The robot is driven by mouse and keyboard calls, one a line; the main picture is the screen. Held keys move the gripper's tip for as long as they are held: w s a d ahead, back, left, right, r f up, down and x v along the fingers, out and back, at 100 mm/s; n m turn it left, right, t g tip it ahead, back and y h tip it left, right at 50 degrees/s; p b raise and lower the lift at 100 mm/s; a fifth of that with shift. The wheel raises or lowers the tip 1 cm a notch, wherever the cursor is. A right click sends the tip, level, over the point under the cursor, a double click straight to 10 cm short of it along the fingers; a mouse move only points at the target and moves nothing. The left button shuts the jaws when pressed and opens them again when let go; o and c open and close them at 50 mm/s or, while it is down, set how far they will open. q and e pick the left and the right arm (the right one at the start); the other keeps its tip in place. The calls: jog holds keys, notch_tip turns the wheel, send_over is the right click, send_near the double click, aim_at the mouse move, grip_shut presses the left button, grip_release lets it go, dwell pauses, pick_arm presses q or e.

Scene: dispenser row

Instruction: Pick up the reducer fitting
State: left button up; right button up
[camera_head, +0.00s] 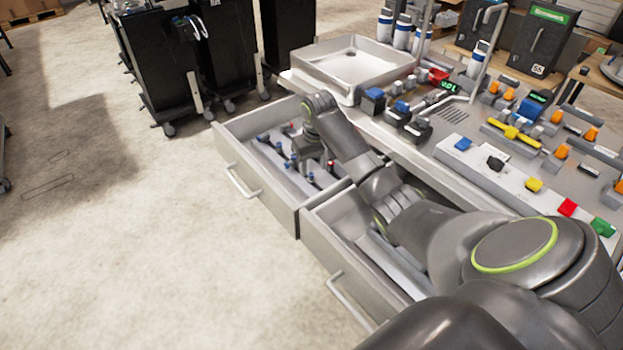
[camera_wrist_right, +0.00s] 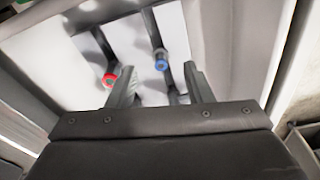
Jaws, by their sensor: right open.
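My right gripper (camera_head: 318,165) reaches down into the open left drawer, among several dark fittings with coloured ends. In the right wrist view its fingers (camera_wrist_right: 158,72) are apart, with nothing between them held. A dark fitting with a blue end (camera_wrist_right: 161,65) shows beyond the gap between the fingertips. A fitting with a red end (camera_wrist_right: 110,79) is beside the left finger, partly hidden by it. More blue-ended fittings (camera_head: 281,149) lie in the drawer in the head view. I cannot tell which one is the reducer fitting. My left gripper is not in view.
The drawer's front wall (camera_head: 255,190) and side walls stand close around my right gripper. A second open drawer (camera_head: 345,258) lies under my right arm. The counter with a metal sink (camera_head: 350,65) and a row of coloured dispensers borders the drawers.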

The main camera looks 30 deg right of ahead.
aim_at(312, 174)
jog(key=f, duration=0.2)
jog(key=w+f, duration=0.1)
jog(key=f, duration=0.1)
jog(key=shift+f, duration=0.1)
jog(key=shift+s, duration=0.1)
grip_shut()
